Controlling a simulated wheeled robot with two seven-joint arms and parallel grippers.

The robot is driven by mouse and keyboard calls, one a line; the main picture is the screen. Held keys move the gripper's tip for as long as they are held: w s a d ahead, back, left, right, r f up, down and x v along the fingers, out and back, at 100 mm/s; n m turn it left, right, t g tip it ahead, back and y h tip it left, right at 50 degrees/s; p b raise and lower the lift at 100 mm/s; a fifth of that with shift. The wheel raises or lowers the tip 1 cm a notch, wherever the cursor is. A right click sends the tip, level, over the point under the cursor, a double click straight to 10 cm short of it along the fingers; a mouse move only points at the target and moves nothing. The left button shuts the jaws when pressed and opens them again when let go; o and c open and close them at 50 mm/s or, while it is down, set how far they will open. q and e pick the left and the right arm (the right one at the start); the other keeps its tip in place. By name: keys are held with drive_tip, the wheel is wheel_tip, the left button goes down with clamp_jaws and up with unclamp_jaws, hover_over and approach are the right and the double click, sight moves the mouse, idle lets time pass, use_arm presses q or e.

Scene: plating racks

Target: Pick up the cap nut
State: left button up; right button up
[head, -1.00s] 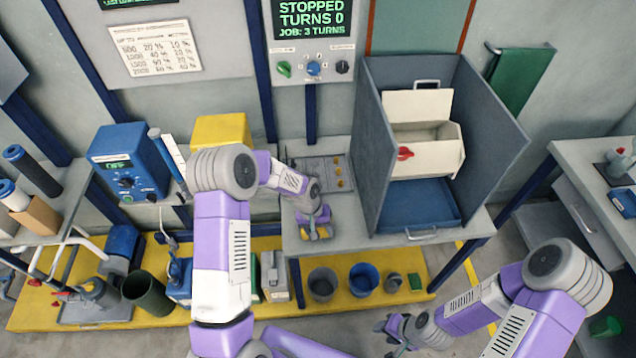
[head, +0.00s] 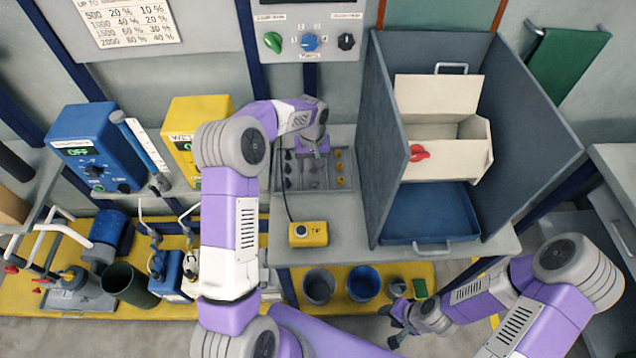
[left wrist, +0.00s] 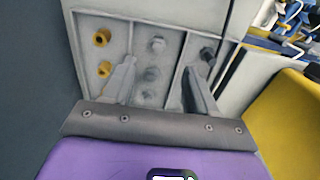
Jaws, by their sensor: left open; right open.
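A grey parts tray (head: 328,186) lies on the bench, with dark bolt-like parts on the left, grey parts in the middle and gold parts (head: 340,168) on the right. In the left wrist view, small rounded grey pieces (left wrist: 156,44) form the middle column, with gold pieces (left wrist: 102,37) to the left and a dark bolt (left wrist: 208,55) to the right. I cannot tell for sure which is the cap nut. My left gripper (head: 315,150) is open and empty above the tray; its fingers (left wrist: 160,68) straddle the grey column. My right gripper (head: 398,325) is open, low in front of the bench.
A yellow control box (head: 308,234) with a black cable sits at the bench's front edge. A grey booth (head: 395,130) with a blue tray (head: 432,212) stands right of the parts tray. Blue (head: 105,150) and yellow (head: 185,125) units stand left. Bins are below.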

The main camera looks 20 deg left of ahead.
sight(314, 180)
use_arm(q)
drive_tip(key=shift+w+f, duration=0.15)
drive_tip(key=shift+f, duration=0.35)
drive_tip(key=shift+s+f, duration=0.2)
drive_tip(key=shift+f, duration=0.5)
drive_tip(key=f, duration=0.1)
drive_tip(key=f+b, duration=0.1)
drive_tip(key=f, duration=0.3)
drive_tip(key=shift+w+f, duration=0.25)
drive_tip(key=shift+w, duration=0.1)
clamp_jaws()
